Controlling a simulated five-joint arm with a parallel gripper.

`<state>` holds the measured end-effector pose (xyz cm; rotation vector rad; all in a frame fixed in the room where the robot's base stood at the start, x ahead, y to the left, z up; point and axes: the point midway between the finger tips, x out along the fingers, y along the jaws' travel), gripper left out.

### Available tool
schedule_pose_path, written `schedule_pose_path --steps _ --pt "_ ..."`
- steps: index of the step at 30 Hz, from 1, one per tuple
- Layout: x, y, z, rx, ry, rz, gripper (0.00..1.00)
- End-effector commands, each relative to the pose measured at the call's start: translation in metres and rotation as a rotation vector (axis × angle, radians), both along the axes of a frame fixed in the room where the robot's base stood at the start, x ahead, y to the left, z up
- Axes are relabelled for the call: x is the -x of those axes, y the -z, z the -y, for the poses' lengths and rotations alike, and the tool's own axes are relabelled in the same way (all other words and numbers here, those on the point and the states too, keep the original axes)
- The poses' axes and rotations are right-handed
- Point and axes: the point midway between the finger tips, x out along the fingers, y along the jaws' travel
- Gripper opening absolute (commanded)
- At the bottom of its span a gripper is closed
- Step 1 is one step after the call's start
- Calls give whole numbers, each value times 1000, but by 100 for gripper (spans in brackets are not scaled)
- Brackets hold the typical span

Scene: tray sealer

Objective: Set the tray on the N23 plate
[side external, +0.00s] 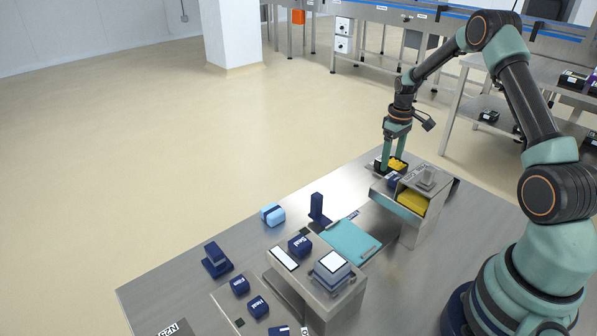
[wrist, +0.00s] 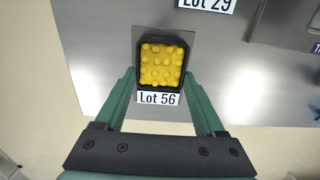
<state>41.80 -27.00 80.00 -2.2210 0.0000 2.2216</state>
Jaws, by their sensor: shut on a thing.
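The tray (wrist: 162,62) is black and square and holds yellow round pieces in the wrist view. In the side view the tray (side external: 398,165) is at the far end of the steel table. My gripper (wrist: 161,76) has a green finger on each side of the tray and is shut on it; it also shows in the side view (side external: 392,163). A grey square plate (wrist: 187,32) lies under the tray, with a "Lot 56" label (wrist: 158,99) at its near edge. I cannot tell whether the tray touches the plate.
A "Lot 29" label (wrist: 207,4) lies beyond the tray. A steel stand with a yellow block (side external: 412,201) is close beside the tray in the side view. A teal board (side external: 350,240), navy blocks and a steel box (side external: 290,288) stand nearer.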

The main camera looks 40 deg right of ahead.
Motion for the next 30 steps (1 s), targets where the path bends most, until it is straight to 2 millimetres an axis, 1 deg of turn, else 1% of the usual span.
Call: schedule_pose_path --steps 9,10,11,12,20,30 --pt "0 1 0 0 0 1 13" --pt "0 1 0 1 0 1 83" --pt "0 1 0 1 0 1 94" --pt "0 1 0 1 0 1 100" --pt "0 0 0 1 0 1 100" --pt "-1 -24 0 2 0 2 100"
